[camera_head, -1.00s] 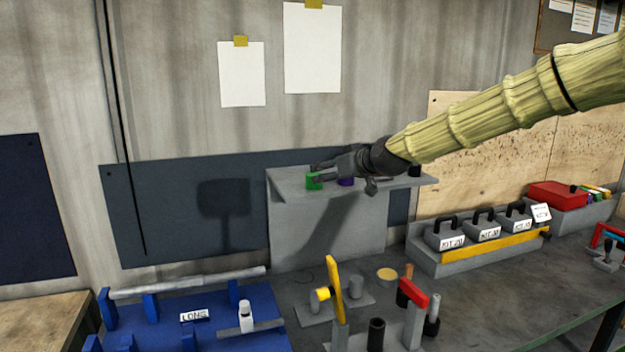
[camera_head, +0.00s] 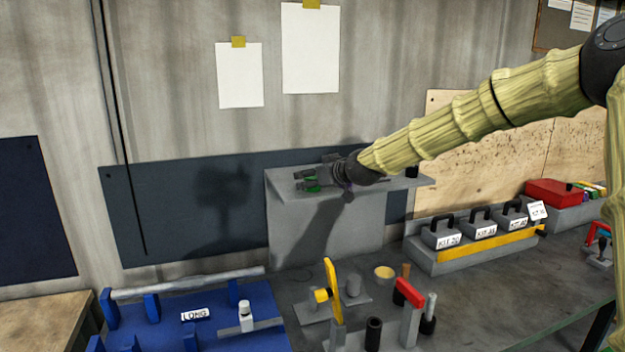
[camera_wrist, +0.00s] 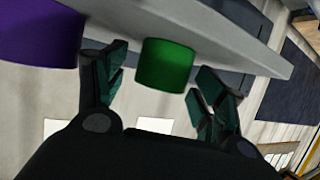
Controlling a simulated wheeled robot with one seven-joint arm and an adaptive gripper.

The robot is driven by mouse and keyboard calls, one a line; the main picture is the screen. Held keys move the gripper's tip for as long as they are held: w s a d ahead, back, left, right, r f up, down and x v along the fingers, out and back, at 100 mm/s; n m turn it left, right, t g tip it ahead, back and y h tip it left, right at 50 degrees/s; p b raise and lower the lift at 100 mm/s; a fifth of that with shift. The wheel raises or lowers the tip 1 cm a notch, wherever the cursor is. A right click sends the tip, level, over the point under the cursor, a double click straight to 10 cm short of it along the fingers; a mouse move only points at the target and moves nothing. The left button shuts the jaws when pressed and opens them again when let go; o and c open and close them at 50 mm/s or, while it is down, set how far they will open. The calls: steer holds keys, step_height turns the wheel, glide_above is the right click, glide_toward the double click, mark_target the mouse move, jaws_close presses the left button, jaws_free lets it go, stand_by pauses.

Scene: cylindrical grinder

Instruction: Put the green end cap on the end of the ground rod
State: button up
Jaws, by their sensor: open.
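The green end cap (camera_wrist: 165,65) stands on the raised grey shelf (camera_head: 400,184).
A purple cap (camera_wrist: 40,32) stands beside the green one on the shelf. Below are a yellow-handled clamp (camera_head: 333,290), a red-topped post (camera_head: 409,292) and a blue rack (camera_head: 240,340). Grey kit boxes (camera_head: 440,235) stand to the right. The wall is close behind the shelf.

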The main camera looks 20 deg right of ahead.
steer(key=shift+w+f, duration=0.15)
steer(key=shift+w, duration=0.2)
steer(key=shift+a, duration=0.1)
steer(key=c, duration=1)
steer(key=shift+o, duration=0.2)
